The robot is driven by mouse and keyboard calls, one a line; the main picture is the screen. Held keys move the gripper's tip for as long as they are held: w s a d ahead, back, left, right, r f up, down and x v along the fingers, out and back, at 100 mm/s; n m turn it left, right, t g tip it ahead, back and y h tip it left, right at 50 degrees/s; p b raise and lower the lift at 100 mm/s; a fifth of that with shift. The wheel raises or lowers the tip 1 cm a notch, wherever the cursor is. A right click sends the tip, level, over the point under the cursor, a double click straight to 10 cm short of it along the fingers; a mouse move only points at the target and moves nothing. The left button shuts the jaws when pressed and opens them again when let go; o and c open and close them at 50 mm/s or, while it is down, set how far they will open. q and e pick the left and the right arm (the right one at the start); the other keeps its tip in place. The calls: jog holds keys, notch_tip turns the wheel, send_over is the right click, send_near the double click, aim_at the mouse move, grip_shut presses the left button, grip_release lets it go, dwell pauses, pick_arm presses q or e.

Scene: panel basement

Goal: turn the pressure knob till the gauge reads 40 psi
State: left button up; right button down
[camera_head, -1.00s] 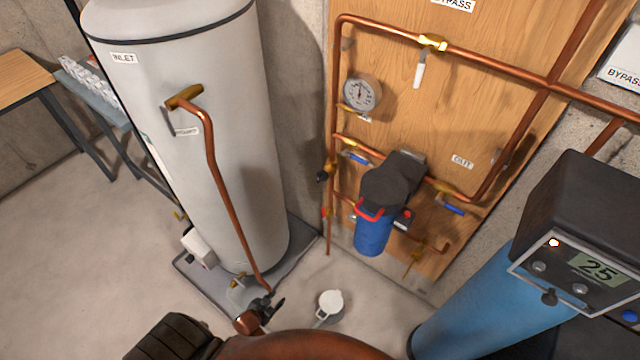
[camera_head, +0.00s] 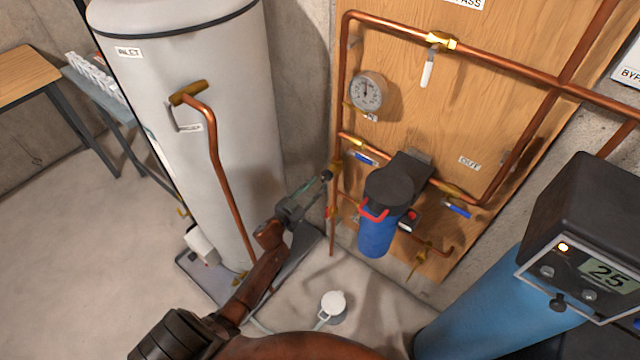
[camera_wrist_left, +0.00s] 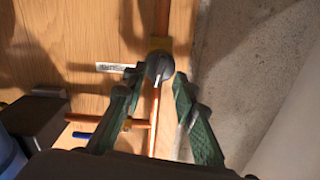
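The round white gauge (camera_head: 367,91) hangs on the wooden panel at the upper left in the head view. Its needle points roughly upward; the numbers are too small to read. The dark pressure knob (camera_wrist_left: 159,67) with a pale mark line sits on the copper pipe in the left wrist view; in the head view it is largely hidden at the fingertips. My left gripper (camera_head: 325,177) reaches up to it from below left. In the left wrist view its green fingers (camera_wrist_left: 155,80) are open, apart on either side of the knob. My right gripper is out of view.
A blue filter housing (camera_head: 376,230) stands right of the knob, with valves and copper pipes around it. The grey tank (camera_head: 190,130) is at left. A blue softener (camera_head: 490,300) reading 25 stands at right.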

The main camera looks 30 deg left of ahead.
aim_at(326, 176)
pick_arm(q)
jog(key=shift+w+d, duration=0.1)
jog(key=shift+w, duration=1.2)
jog(key=shift+c, duration=0.4)
grip_shut()
